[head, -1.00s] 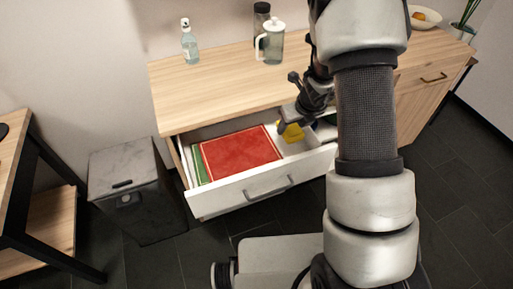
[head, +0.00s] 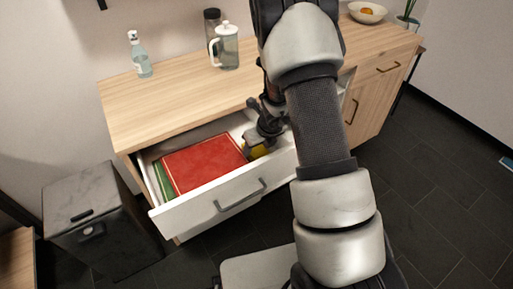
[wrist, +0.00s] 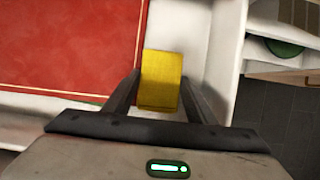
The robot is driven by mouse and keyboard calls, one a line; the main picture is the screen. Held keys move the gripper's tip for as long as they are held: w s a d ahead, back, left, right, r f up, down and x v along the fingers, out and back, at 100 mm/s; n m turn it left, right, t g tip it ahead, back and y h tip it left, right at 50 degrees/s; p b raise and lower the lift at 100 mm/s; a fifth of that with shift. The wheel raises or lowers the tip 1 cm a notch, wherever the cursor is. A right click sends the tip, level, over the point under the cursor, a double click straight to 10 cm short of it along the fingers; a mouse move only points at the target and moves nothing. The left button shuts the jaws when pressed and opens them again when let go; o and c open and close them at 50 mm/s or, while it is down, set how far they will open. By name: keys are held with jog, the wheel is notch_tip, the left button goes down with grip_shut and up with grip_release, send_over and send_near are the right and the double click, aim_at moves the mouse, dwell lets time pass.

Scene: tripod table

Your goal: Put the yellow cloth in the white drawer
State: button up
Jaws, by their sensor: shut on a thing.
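The yellow cloth (wrist: 161,80) is a small folded block between the two fingers of my gripper (wrist: 160,100) in the wrist view. My gripper is shut on it. In the head view, the cloth (head: 258,152) shows only partly beneath my gripper (head: 258,148), at the right part of the open white drawer (head: 200,208). In the wrist view, the cloth is over the white drawer floor (wrist: 190,45), beside the red book. I cannot tell whether the cloth touches the floor.
A red book (head: 203,160) and a green one (head: 162,182) lie in the drawer's left part. A bottle (head: 139,58), a clear pitcher (head: 227,48) and a dark jar (head: 211,30) stand on the cabinet top (head: 165,100). A bin (head: 90,205) stands left of the drawer.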

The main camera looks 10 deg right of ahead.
jog(key=o, duration=1)
jog(key=shift+s+f, duration=0.1)
jog(key=shift+f, duration=0.15)
jog(key=shift+r, duration=0.1)
